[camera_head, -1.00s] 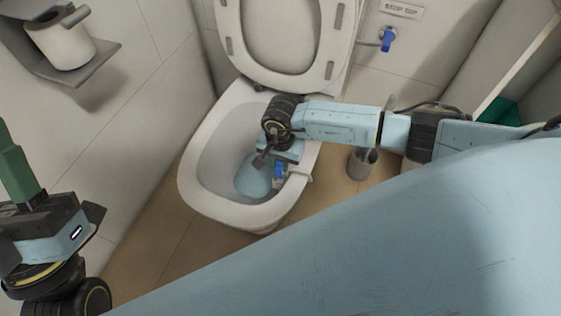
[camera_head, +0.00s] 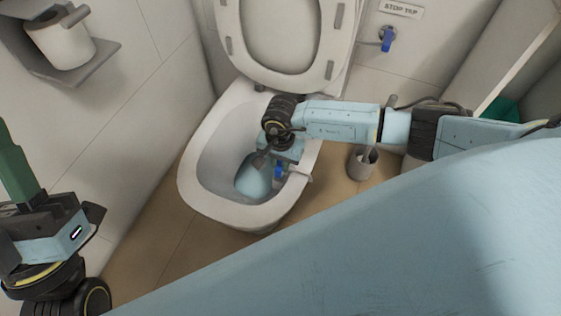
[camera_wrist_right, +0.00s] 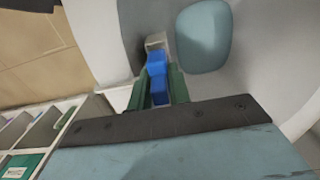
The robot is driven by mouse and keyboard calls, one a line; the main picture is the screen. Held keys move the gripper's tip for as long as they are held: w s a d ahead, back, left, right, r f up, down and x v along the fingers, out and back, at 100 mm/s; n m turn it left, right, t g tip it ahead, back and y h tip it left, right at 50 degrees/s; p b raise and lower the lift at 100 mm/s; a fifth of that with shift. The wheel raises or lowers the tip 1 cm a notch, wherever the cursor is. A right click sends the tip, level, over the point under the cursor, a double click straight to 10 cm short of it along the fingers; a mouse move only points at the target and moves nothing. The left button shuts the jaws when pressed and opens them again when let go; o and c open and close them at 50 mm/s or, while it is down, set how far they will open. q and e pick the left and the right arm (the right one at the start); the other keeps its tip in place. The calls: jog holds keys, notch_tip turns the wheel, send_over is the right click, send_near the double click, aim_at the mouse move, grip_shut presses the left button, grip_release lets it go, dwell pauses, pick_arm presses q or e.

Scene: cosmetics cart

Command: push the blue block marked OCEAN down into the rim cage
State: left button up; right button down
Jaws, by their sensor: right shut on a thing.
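The blue block (camera_head: 278,170) is at the inner side of the toilet's rim, below my right gripper (camera_head: 281,163). In the right wrist view, the blue block (camera_wrist_right: 157,64) sits between the green fingers of my right gripper (camera_wrist_right: 160,85), which is shut on it. Its OCEAN marking is not readable. The small grey rim cage (camera_head: 277,183) hangs inside the bowl by a hook over the rim. In the wrist view, a pale end of the cage (camera_wrist_right: 155,41) shows beyond the block; how deep the block sits is unclear. My left gripper (camera_head: 14,160) is at the far left, away from the toilet.
The toilet (camera_head: 195,190) has its seat and lid (camera_head: 228,45) raised, with water (camera_head: 252,180) in the bowl. A grey brush holder (camera_head: 362,163) stands right of it. A paper holder (camera_head: 75,70) and a blue stop tap (camera_head: 387,40) are on the walls.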

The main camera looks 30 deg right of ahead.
aim_at(281, 169)
jog(key=shift+f, duration=0.1)
jog(key=shift+f+b, duration=0.3)
jog(key=shift+b, duration=0.1)
jog(key=shift+f+b, duration=0.9)
jog(key=shift+f, duration=0.25)
jog(key=c, duration=1.2)
grip_release()
jog(key=shift+s+d+f, duration=0.1)
notch_tip(281, 169, up, 14)
jog(key=p, duration=0.6)
jog(key=shift+f+p, duration=0.15)
jog(key=shift+p, duration=0.2)
